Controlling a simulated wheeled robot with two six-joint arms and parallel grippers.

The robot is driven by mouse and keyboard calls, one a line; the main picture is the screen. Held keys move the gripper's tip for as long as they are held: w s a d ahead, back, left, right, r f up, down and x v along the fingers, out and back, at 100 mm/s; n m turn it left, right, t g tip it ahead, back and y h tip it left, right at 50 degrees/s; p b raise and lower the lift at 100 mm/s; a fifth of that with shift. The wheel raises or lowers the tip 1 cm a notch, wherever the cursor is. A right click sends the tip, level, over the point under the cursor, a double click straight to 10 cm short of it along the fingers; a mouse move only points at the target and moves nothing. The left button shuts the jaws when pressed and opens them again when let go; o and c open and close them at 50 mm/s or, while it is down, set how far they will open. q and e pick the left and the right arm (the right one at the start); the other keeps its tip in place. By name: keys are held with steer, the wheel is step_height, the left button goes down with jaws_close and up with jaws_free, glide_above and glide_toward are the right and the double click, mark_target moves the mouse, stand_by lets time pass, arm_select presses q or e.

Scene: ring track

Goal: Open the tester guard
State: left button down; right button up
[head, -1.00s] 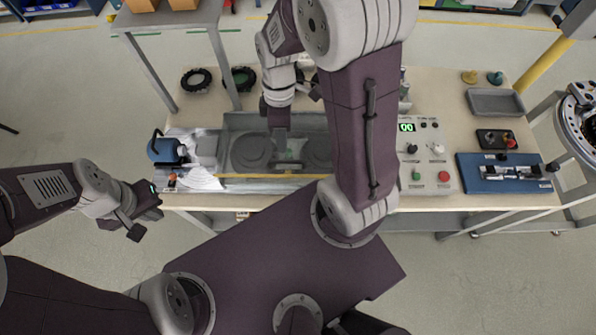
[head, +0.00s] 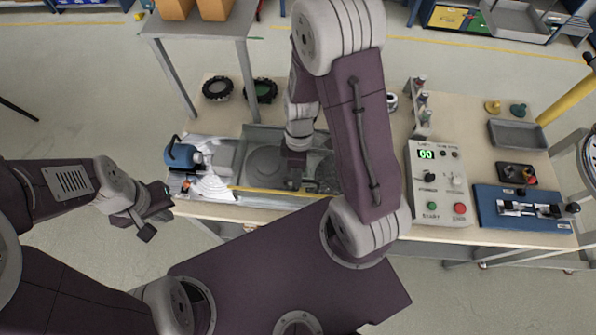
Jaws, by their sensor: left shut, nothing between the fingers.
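The tester (head: 263,138) is a grey open bay with round plates at the left of the bench. A yellow strip (head: 262,193) runs along its front edge; I cannot make out clearly whether a clear guard panel joins it. My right gripper (head: 294,182) points down over the middle of the bay, close behind the yellow strip. My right arm hides part of the bay's right side, and the fingertips are too small and dark to read. My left gripper (head: 150,214) is shut and empty, left of the bench's front left corner, apart from the tester.
A control box (head: 436,190) reading 00 stands right of the tester, with a blue fixture plate (head: 520,208) beyond it. A blue clamp-like device (head: 181,155) sits at the tester's left end. A raised shelf (head: 200,28) with boxes stands behind.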

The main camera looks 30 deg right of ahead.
steer(key=shift+s+r, duration=0.1)
steer(key=shift+s, duration=0.2)
jaws_close()
steer(key=shift+w, duration=0.1)
stand_by(0.9)
